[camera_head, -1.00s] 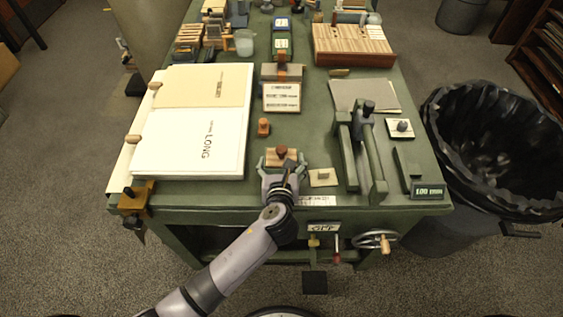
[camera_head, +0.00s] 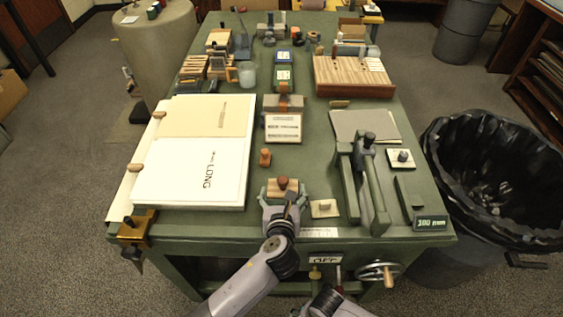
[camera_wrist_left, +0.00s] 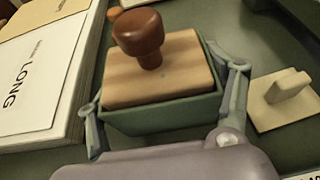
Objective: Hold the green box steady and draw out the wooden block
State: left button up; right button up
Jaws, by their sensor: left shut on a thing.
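The green box (camera_wrist_left: 165,116) stands near the table's front edge, in the middle. The wooden block (camera_wrist_left: 185,70) sits in its top, with pale wood showing above the green rim and a round brown knob (camera_wrist_left: 138,32) on it. The block also shows in the head view (camera_head: 274,187). My left gripper (camera_head: 284,193) is shut on the green box, one finger on each side, as the left wrist view (camera_wrist_left: 163,112) also shows. Part of my right arm shows at the bottom of the head view; its gripper fingers are not in view.
A white board (camera_head: 190,180) with papers lies to the left. A small pale plate (camera_head: 324,208) stands just right of the box, and a green frame (camera_head: 366,190) stands beyond it. A small orange-brown peg (camera_head: 265,158) stands behind the box.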

jog(key=s+r+n+g, duration=0.2)
jog(key=s+r+n, duration=0.1)
jog(key=r+n, duration=0.55)
jog(key=w+d+r+m+y, duration=0.1)
jog(key=w+r+m+y, duration=0.35)
jog(key=r, duration=0.75)
jog(key=w+d+r+m+y, duration=0.1)
jog(key=w+r+m, duration=0.4)
jog(key=w+r, duration=0.55)
jog(key=w+d+r+m+y, duration=0.2)
jog(key=w+r+m, duration=0.25)
jog(key=r, duration=0.95)
jog(key=m+t+h, duration=0.2)
jog(key=m+h, duration=0.3)
jog(key=h, duration=0.3)
send_near(281, 193)
jog(key=shift+w+d+f, duration=0.7)
jog(key=shift+d+f, duration=0.1)
jog(key=shift+d, duration=0.1)
jog(key=shift+a+r+t+h, duration=0.15)
jog(key=shift+a+r+h, duration=0.15)
jog(key=shift+a, duration=0.25)
jog(key=shift+a+r+t+h, duration=0.15)
jog(key=shift+a+r+h, duration=0.1)
jog(key=shift+a, duration=0.3)
jog(key=shift+s+a, duration=0.1)
jog(key=shift+a, duration=0.2)
notch_tip(281, 193, down, 12)
jog(key=shift+r, duration=0.1)
